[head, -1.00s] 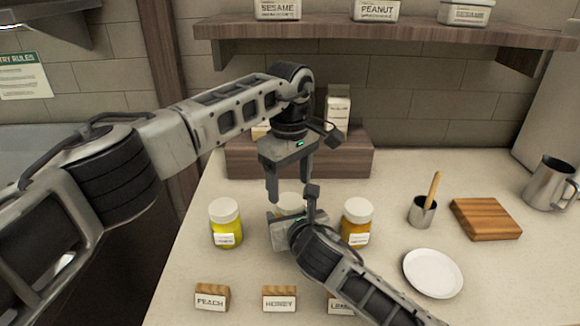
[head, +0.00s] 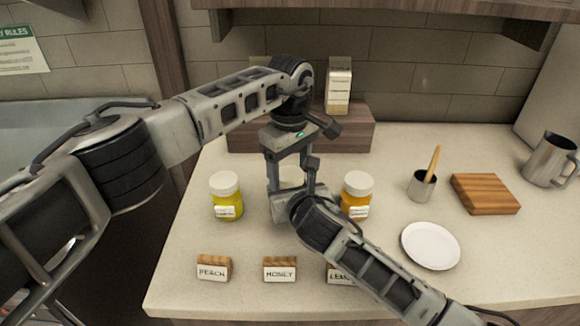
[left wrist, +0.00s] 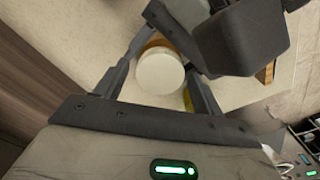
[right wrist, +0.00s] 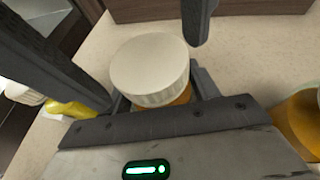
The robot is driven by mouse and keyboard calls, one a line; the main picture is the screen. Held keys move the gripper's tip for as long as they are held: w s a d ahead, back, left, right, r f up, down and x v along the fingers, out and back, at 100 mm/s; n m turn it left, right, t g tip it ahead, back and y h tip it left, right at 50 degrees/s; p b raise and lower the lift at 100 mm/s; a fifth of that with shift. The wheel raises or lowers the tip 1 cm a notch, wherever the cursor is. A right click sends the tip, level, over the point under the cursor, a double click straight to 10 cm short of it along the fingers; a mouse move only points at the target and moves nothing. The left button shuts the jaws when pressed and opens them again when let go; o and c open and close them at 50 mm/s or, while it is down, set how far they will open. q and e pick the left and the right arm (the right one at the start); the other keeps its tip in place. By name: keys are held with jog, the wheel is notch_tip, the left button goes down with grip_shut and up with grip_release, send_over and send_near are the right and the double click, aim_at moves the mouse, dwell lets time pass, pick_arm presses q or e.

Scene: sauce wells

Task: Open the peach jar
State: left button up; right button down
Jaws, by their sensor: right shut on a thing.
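A jar with a white lid (head: 291,177) and amber contents stands in the middle, between two other jars. My right gripper (right wrist: 163,94) is shut around its body below the lid (right wrist: 150,68). My left gripper (head: 290,183) points down from above with its fingers apart. In the left wrist view the lid (left wrist: 160,73) lies between the left fingers, with gaps at the sides. My grippers hide most of the middle jar, and its label cannot be read. A wooden block marked PEACH (head: 213,268) stands at the front left.
A yellow jar (head: 226,196) stands left and an orange jar (head: 357,196) right, both close to my grippers. HONEY (head: 280,268) and partly hidden LEMON (head: 339,274) blocks stand in front. A plate (head: 430,245), metal cup (head: 422,186), board (head: 485,193) and mug (head: 551,160) stand right.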

pick_arm(q)
notch_tip(320, 180, up, 8)
jog(key=shift+f, duration=0.1)
jog(key=shift+c, duration=0.3)
jog(key=shift+f, duration=3.9)
jog(key=c, duration=1)
jog(key=o, duration=1.1)
jog(key=shift+c, duration=0.2)
jog(key=shift+r, duration=0.1)
